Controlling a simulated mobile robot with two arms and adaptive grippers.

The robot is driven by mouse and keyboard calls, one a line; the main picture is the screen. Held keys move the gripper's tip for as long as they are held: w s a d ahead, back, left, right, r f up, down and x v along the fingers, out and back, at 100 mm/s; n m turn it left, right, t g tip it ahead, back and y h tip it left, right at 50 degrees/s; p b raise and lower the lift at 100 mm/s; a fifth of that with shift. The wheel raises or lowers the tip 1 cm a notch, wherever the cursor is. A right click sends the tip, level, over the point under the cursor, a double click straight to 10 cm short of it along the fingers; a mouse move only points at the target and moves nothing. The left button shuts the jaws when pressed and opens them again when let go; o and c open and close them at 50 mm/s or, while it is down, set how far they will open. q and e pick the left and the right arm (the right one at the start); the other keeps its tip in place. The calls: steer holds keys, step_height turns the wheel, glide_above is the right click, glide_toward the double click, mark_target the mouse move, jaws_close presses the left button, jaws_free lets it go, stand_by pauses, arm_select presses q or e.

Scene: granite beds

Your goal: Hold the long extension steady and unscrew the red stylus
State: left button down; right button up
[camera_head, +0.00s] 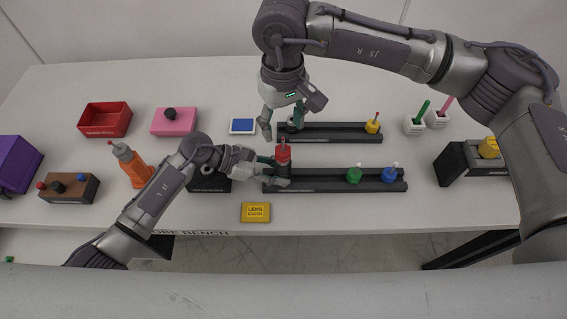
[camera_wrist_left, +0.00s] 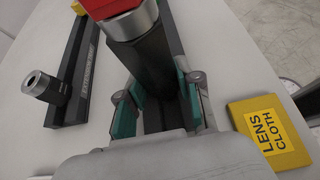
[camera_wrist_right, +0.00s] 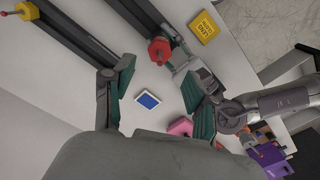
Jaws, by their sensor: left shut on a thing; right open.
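The long extension (camera_head: 284,170) is a dark upright cylinder at the left end of the front black rack (camera_head: 325,187). The red stylus (camera_head: 283,154) sits on its top. My left gripper (camera_head: 277,172) is shut around the extension; the left wrist view shows the dark extension (camera_wrist_left: 147,62) between its teal pads, with a silver collar and the red stylus (camera_wrist_left: 105,6) above. My right gripper (camera_head: 283,125) is open and empty, behind the stylus near the rear rack. In the right wrist view the red stylus (camera_wrist_right: 160,51) lies beyond its fingertips.
The rear black rack (camera_head: 340,134) holds a yellow stylus (camera_head: 373,124). Green (camera_head: 354,175) and blue (camera_head: 389,174) styluses stand in the front rack. A short dark extension (camera_wrist_left: 45,88) stands near the rear rack. A lens cloth (camera_head: 255,212) lies in front, a blue-screened device (camera_head: 243,126) behind.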

mark_target(283, 150)
steer(key=m, duration=0.3)
steer(key=shift+r, duration=0.1)
steer(key=m, duration=0.4)
steer(key=shift+r+m, duration=0.1)
steer(key=shift+m, duration=0.3)
steer(key=m, duration=0.7)
steer(key=shift+r, duration=0.15)
steer(key=m, duration=0.7)
steer(key=shift+r+m, duration=0.1)
steer(key=shift+m, duration=0.3)
steer(key=m, duration=0.6)
steer(key=shift+r, duration=0.15)
steer(key=shift+f+m, duration=0.25)
steer(key=shift+m, duration=0.15)
steer(key=shift+f, duration=4.3)
steer(key=shift+c, duration=0.4)
